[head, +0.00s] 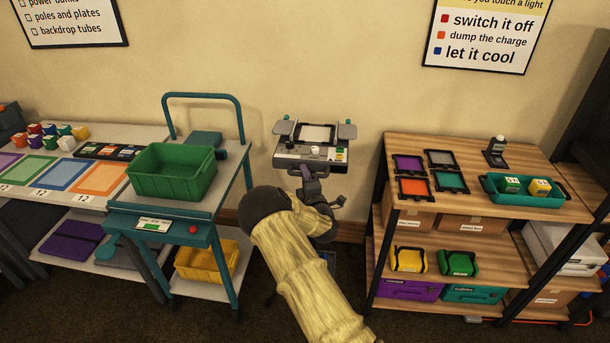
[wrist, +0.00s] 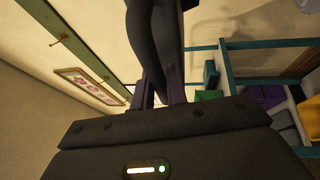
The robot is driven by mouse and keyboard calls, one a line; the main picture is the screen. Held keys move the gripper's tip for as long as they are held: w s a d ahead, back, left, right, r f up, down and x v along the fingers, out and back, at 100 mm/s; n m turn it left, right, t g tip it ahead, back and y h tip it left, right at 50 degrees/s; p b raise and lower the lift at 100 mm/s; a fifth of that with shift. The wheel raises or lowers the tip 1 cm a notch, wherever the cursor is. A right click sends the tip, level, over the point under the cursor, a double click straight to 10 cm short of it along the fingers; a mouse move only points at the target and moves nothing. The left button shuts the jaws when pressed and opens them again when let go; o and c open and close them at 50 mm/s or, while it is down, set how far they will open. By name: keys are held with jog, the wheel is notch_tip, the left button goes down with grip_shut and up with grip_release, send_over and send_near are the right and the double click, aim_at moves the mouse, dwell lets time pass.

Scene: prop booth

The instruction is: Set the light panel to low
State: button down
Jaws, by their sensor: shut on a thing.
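The light panel (head: 316,134) stands against the wall in the middle of the head view, with a pale screen and grey flaps at its sides. Its grey control face (head: 308,154) has a black knob (head: 291,145) at the left, a small display in the middle and coloured buttons at the right. My gripper (head: 309,174) is just below and in front of this face. In the wrist view its two purple fingers (wrist: 160,94) are closed on a dark curved thing (wrist: 148,40). I cannot tell which part this is, and the display is too small to read.
A teal cart (head: 237,195) with a green bin (head: 172,171) stands close on the left. A wooden shelf (head: 470,150) with frames and a teal tray (head: 556,199) stands on the right. Open floor lies between them, around my arm.

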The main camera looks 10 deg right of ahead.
jog(key=shift+f+b, duration=1.35)
jog(key=shift+f, duration=0.8)
jog(key=shift+s+f, duration=0.1)
jog(key=c, duration=1.5)
grip_release()
jog(key=shift+o, duration=0.5)
jog(key=shift+r, duration=0.2)
jog(key=shift+s, duration=0.1)
jog(key=b+v, duration=0.2)
jog(key=v, duration=1.5)
jog(key=shift+s+b, duration=0.15)
jog(key=shift+b, duration=0.25)
jog(key=shift+r, duration=0.1)
